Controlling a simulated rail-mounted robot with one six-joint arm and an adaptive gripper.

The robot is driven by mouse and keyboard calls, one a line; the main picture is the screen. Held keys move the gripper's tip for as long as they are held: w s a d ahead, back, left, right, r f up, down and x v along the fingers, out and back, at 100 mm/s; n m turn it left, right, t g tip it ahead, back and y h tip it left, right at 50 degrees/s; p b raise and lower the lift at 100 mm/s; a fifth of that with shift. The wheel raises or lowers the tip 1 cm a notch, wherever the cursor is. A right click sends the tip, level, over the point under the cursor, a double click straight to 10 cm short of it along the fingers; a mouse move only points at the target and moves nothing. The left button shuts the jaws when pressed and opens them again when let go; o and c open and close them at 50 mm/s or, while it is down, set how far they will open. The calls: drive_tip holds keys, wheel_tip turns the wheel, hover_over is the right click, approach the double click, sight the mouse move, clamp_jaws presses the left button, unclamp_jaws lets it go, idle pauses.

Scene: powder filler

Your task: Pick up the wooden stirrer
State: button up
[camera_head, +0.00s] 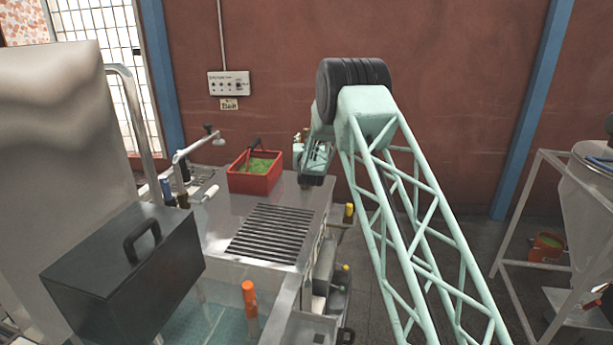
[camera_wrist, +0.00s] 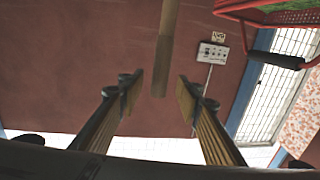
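The wooden stirrer (camera_wrist: 167,45) shows in the wrist view as a flat brown stick with a rounded end. It comes in from the top edge, and its end lies between the lines of my two fingers. My gripper (camera_wrist: 159,90) is open, with a wide gap between the fingers and neither touching the stirrer. How far the stirrer is in depth from the fingertips I cannot tell. In the head view my arm reaches over the right edge of the steel machine, and its end hides the fingers. I cannot make out the stirrer clearly there.
A red bin (camera_head: 255,183) with green contents and a dark handle stands on the steel machine top (camera_head: 213,200), left of my arm's end. A slotted grate (camera_head: 270,235) lies in front. A black box (camera_head: 125,275) is at left. The brick wall is behind.

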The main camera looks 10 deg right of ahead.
drive_tip(key=shift+w+d+f+p, duration=0.1)
drive_tip(key=shift+w+d+p, duration=0.05)
drive_tip(key=shift+w, duration=0.9)
drive_tip(key=shift+w+d+p, duration=0.1)
drive_tip(key=shift+w+p, duration=0.05)
drive_tip(key=shift+w, duration=0.85)
drive_tip(key=shift+c, duration=0.5)
drive_tip(key=c, duration=0.8)
